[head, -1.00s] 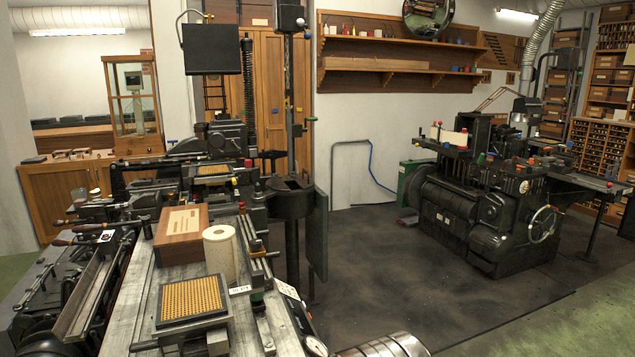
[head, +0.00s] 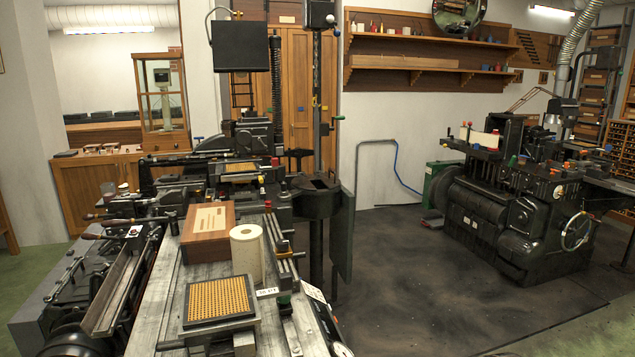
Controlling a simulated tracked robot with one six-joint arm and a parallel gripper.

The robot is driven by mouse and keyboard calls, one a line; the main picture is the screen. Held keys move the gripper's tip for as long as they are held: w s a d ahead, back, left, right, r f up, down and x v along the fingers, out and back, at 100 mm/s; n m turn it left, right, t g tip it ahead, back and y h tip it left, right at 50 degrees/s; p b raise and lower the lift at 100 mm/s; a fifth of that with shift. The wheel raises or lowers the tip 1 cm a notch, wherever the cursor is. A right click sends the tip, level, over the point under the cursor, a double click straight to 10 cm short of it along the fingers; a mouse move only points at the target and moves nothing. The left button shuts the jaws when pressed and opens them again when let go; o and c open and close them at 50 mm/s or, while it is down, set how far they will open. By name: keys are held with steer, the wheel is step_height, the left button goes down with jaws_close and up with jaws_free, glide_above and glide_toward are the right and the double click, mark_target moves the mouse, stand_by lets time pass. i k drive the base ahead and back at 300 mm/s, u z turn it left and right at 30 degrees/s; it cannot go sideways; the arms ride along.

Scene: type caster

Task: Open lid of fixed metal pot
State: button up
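A dark metal pot (head: 316,204), round-sided and fixed on a stand, is near the middle of the head view, behind the workbench. Its top shows a dark, angular recess. I cannot tell whether this is an opening or part of a lid. A flat dark plate (head: 343,238) stands upright against the pot's right side; I cannot tell whether it is the lid. My gripper is not in view, and nothing of mine is seen touching the pot.
The workbench (head: 165,312) in front holds a wooden box (head: 208,232), a paper roll (head: 247,252) and a tray of brass-coloured pieces (head: 218,298). A large black machine (head: 500,215) stands right. Dark floor (head: 410,270) between is clear.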

mark_target(303, 181)
steer(key=k, duration=1.3)
steer(key=z, duration=0.4)
steer(key=i, duration=1.6)
steer(key=z, duration=0.35)
steer(key=i, duration=1.7)
